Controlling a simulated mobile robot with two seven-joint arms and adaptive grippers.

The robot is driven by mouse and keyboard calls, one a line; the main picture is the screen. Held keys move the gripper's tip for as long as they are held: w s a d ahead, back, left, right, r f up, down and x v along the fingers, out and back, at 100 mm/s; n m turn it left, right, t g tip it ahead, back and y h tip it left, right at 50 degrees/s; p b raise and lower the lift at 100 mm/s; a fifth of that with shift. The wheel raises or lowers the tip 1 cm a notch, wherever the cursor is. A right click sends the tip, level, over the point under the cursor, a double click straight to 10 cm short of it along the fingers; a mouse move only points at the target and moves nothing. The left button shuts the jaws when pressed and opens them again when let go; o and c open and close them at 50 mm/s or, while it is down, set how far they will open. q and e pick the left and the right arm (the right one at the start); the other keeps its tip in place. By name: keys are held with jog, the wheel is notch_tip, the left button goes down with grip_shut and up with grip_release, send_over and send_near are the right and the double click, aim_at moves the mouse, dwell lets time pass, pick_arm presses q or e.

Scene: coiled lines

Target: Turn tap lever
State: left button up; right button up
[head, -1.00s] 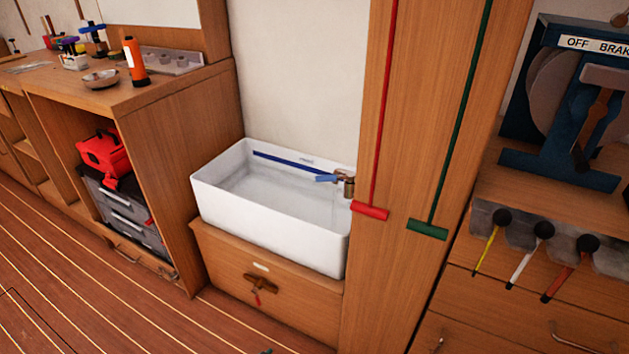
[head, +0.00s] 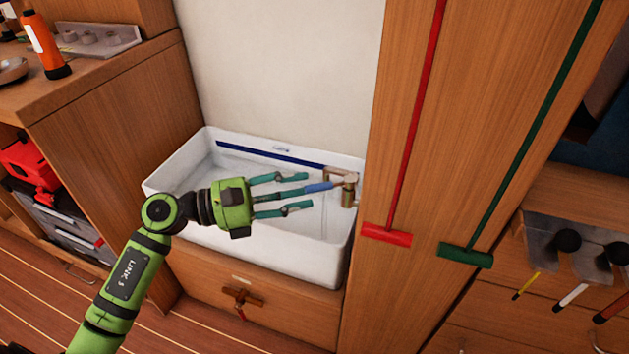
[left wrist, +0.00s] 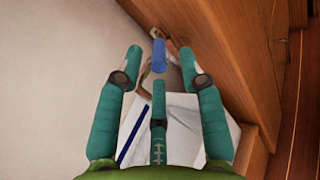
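A brass tap (head: 346,186) stands at the right end of the white sink (head: 320,268), beside the wooden panel. Its blue lever (head: 318,187) points left, toward my left gripper (head: 306,192). My left gripper is open, with its teal fingers spread and empty above the sink. The lever's end is close to the fingertips; whether they touch is unclear. In the left wrist view the blue lever (left wrist: 159,56) lies ahead between the spread fingertips (left wrist: 161,64), and the tap (left wrist: 173,47) is partly hidden behind it. My right gripper is not in view.
A wooden panel with a red T-handle (head: 387,235) and a green T-handle (head: 465,256) rises right of the tap. A wooden cabinet (head: 120,100) stands left of the sink. Handled tools (head: 567,241) hang at the right. The wall behind the sink is bare.

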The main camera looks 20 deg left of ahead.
aim_at(316, 188)
pick_arm(q)
jog(key=x, duration=0.4)
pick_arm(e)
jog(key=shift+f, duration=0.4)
pick_arm(q)
grip_shut()
jog(key=shift+w+f, duration=0.1)
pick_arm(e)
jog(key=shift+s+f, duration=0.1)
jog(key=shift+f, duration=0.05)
